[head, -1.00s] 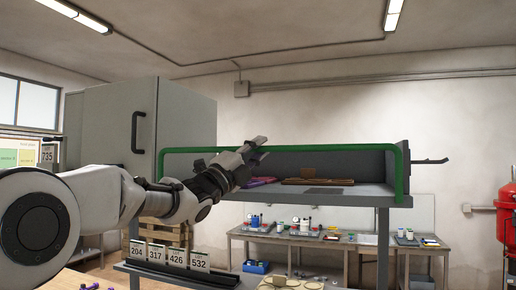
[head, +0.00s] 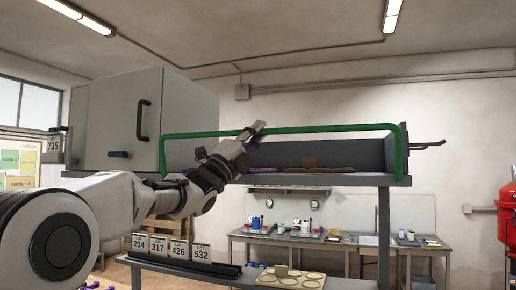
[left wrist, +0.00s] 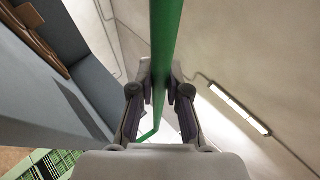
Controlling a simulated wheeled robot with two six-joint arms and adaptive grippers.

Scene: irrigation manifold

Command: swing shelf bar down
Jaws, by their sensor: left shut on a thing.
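The green shelf bar (head: 330,128) is a long tube with bent-down ends, running along the front of the grey shelf (head: 330,180). Its top stands above the shelf board, near the height of the back panel. My left gripper (head: 256,130) is at the bar's top run, left of its middle. In the left wrist view the bar (left wrist: 165,40) passes between the two fingers (left wrist: 160,90), and the gripper is shut on it. The bar's right end (head: 400,160) comes down at the shelf's right edge. My left forearm hides part of its left side. My right gripper is out of view.
Brown and purple items (head: 310,167) lie on the shelf. Number cards (head: 180,248) stand on a lower board. A workbench (head: 330,242) with bottles is behind, and a red tank (head: 508,210) is at right.

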